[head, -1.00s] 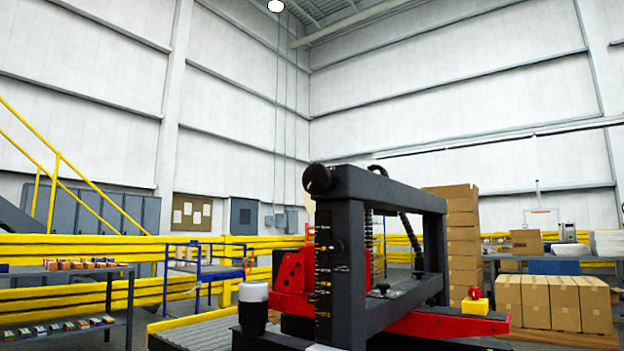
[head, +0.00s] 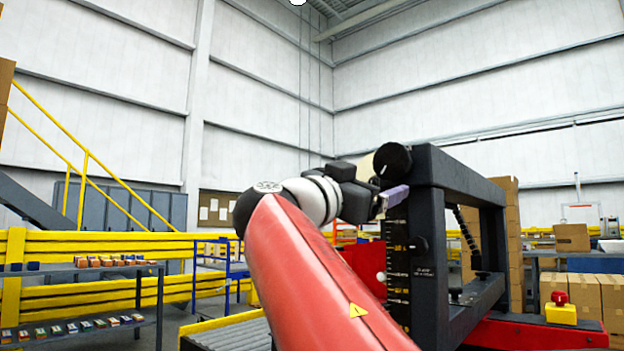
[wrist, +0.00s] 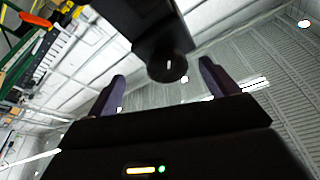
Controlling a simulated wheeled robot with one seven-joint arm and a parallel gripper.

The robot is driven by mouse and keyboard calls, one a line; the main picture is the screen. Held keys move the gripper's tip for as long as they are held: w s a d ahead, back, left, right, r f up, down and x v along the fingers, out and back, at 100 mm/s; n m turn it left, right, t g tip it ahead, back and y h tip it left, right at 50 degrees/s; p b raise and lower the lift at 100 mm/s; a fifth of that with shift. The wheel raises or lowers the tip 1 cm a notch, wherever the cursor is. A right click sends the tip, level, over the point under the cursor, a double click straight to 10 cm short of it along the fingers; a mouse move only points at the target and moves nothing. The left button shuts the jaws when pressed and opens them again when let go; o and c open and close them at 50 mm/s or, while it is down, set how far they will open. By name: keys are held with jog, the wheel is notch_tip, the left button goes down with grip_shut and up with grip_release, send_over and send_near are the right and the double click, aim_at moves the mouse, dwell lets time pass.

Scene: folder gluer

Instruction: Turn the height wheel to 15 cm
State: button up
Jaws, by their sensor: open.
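The height wheel (head: 392,161) is a round black knob with a white mark, at the top left corner of the machine's dark grey frame (head: 455,168). In the wrist view the wheel (wrist: 167,68) lies ahead, between the two fingers in the picture. My gripper (wrist: 160,85) is open and empty, its purple-grey fingers apart to either side. In the head view my gripper (head: 392,198) is just below and beside the wheel. Whether the fingers touch it I cannot tell. A scale (head: 397,270) with yellow and white marks runs down the frame's post; its reading is too small to make out.
My red arm covers part of the machine's left side. A yellow box with a red button (head: 561,309) sits at the machine's right. Shelves with small boxes (head: 105,262) stand at the left, cartons (head: 590,297) at the right. Space above the frame is clear.

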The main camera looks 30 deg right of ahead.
aim_at(388, 162)
jog(key=shift+r+m+g+h, duration=0.3)
jog(key=shift+r+m+h, duration=0.1)
jog(key=shift+r+m, duration=0.4)
jog(key=shift+w+d+r, duration=0.1)
jog(key=shift+d+r, duration=0.1)
jog(key=shift+r, duration=0.2)
jog(key=p+x, duration=0.2)
jog(key=x, duration=0.4)
jog(key=shift+r, duration=0.15)
jog(key=shift+d+r+p, duration=0.15)
jog(key=shift+d+p, duration=0.25)
jog(key=shift+d, duration=0.25)
jog(key=c, duration=1)
